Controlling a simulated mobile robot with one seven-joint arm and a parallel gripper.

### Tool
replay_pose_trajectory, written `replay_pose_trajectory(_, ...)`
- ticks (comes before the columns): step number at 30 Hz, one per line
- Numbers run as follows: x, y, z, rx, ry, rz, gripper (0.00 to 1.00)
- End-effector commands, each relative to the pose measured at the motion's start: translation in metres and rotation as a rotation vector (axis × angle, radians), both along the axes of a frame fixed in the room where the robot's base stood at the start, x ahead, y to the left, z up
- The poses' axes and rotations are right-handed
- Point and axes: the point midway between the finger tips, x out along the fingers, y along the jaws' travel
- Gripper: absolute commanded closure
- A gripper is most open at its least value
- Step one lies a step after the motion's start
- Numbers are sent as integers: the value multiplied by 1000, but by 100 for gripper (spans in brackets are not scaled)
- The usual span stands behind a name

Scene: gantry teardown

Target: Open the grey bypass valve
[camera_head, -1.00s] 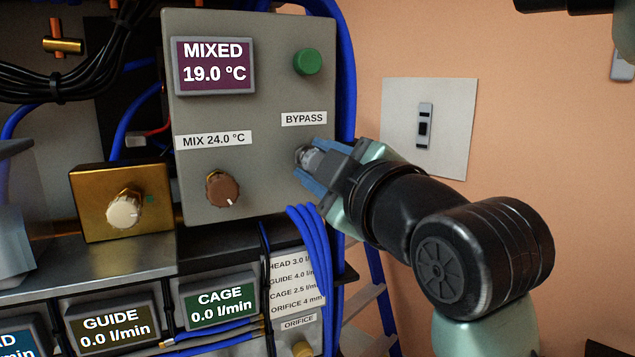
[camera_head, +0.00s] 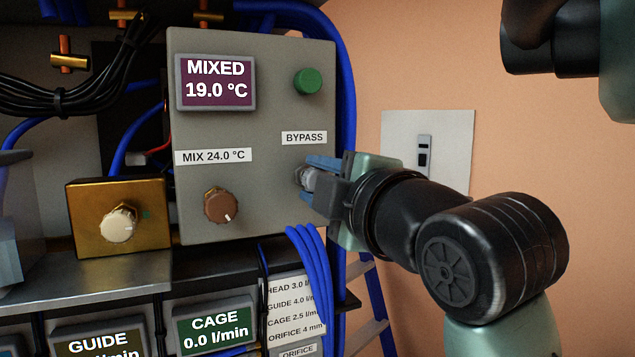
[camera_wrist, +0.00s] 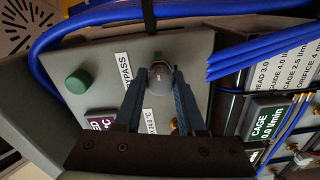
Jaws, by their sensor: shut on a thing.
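The grey bypass valve knob (camera_head: 306,179) sits on the right side of the grey panel (camera_head: 268,215), below the BYPASS label (camera_head: 304,138). My gripper (camera_head: 322,178) reaches it from the right, with its blue fingers on either side of the knob and shut on it. In the wrist view the rounded grey knob (camera_wrist: 160,77) lies between the tips of the two fingers of my gripper (camera_wrist: 160,85). The fingers partly hide the knob in the head view.
The panel also carries a MIXED display (camera_head: 216,82) reading 19.0 °C, a green button (camera_head: 307,82) and a brown mix knob (camera_head: 221,206). Blue hoses (camera_head: 310,262) hang just below my gripper. A wall switch (camera_head: 424,150) is behind my arm.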

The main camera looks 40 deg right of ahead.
Motion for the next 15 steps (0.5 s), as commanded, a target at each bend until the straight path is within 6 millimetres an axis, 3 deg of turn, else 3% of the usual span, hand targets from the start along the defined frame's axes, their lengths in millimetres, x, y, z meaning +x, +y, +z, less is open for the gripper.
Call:
replay_pose_trajectory(6,0,0,-1,-2,2,-1,100)
replay_pose_trajectory(7,0,0,-1,-2,2,-1,56)
replay_pose_trajectory(11,0,0,0,-1,1,0,32)
replay_pose_trajectory(15,0,0,0,-1,0,0,31)
